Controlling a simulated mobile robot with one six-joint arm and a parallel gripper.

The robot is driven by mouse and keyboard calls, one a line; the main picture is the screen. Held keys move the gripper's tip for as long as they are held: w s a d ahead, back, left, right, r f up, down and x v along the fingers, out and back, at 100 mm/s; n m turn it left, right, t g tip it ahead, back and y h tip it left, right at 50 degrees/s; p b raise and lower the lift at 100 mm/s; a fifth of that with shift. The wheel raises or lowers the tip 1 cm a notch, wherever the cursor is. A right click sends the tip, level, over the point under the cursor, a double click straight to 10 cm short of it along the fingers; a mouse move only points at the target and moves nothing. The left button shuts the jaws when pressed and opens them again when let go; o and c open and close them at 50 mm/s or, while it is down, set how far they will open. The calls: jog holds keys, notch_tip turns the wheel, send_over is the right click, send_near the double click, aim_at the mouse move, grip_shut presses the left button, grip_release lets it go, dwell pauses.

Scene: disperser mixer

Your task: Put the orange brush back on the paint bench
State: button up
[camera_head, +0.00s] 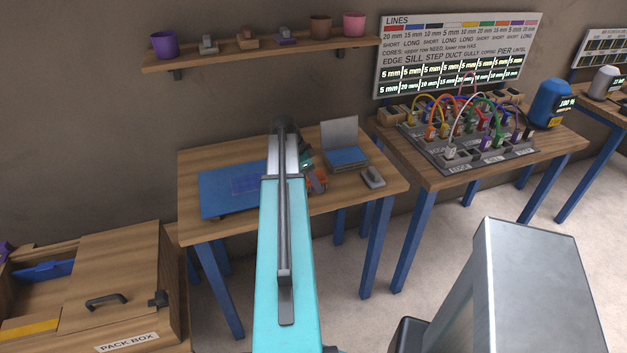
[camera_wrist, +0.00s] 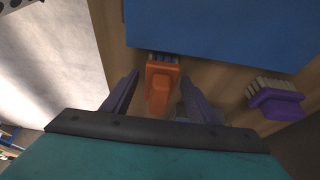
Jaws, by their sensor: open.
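The orange brush (camera_wrist: 162,84) lies on wood beside a blue mat in the wrist view, its bristles toward the mat. My gripper (camera_wrist: 158,88) is open, with one finger on each side of the brush and a gap showing at both sides. I cannot tell how high the fingers are over the wood. In the head view my arm reaches over a wooden bench (camera_head: 225,228), and a bit of orange shows beside the arm's far end. The arm hides part of the bench.
A purple brush (camera_wrist: 275,101) lies right of my gripper. The blue mat (camera_wrist: 230,28) is ahead. A laptop (camera_head: 345,155) and a mouse (camera_head: 373,177) stand on the bench's right side. A shelf (camera_head: 260,52) with pots hangs above. A pack box (camera_head: 120,290) is at left.

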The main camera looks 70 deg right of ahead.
jog(key=b+v, duration=0.2)
jog(key=v, duration=1)
jog(key=shift+r, duration=0.15)
dwell(0.3)
dwell(0.7)
